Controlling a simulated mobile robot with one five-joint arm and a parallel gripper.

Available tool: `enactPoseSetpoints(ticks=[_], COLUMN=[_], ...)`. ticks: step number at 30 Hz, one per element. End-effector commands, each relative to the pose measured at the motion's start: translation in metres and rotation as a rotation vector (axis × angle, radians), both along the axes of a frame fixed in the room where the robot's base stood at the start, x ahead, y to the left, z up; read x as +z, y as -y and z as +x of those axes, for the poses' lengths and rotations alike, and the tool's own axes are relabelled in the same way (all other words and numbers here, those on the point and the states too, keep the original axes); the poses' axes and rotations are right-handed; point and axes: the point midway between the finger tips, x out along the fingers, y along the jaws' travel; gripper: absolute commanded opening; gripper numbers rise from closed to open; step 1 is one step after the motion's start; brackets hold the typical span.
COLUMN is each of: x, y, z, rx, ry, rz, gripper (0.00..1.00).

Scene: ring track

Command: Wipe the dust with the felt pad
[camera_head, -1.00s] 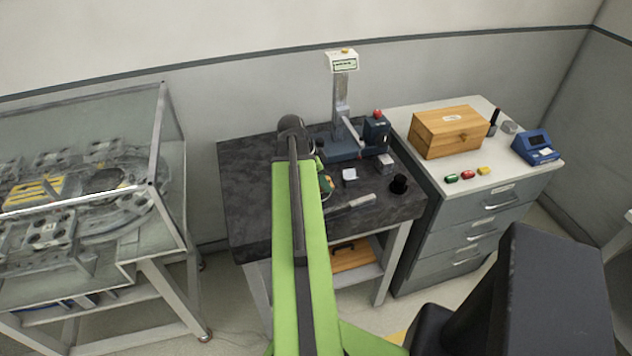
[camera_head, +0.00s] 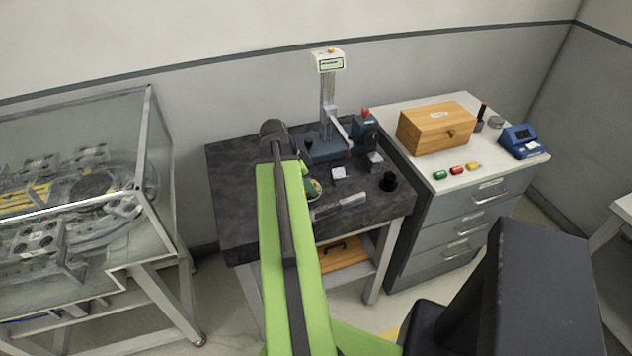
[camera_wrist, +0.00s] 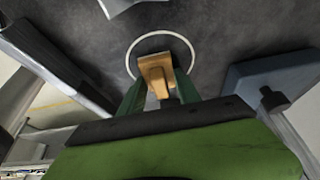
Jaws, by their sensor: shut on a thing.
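My gripper (camera_wrist: 158,88) shows green fingers in the wrist view, shut on a tan block-like thing (camera_wrist: 156,68), which I take to be the felt pad. The block is over the dark worktop, inside or above a thin white ring (camera_wrist: 164,33). I cannot tell whether its underside touches the surface. In the head view my green arm reaches over the dark table (camera_head: 235,215), and the gripper (camera_head: 312,188) is partly hidden behind it. Dust cannot be made out clearly in either view.
A grey-blue stand with a display (camera_head: 329,62) rises behind my gripper. A drawer cabinet with a wooden box (camera_head: 436,128) stands beside the table.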

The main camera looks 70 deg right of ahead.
Motion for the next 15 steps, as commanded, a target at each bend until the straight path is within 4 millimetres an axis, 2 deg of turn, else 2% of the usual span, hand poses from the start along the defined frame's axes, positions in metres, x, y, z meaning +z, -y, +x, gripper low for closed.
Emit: enactPoseSetpoints(ticks=[3,11,15], x=[0.000,0.000,-0.001], y=[-0.007,-0.010,-0.019], z=[0.007,0.011,0.020], rx=[0.000,0.001,0.001], ry=[0.001,-0.001,0.000], rz=[0.001,0.000,-0.001], gripper=[0.07,0.07,0.07])
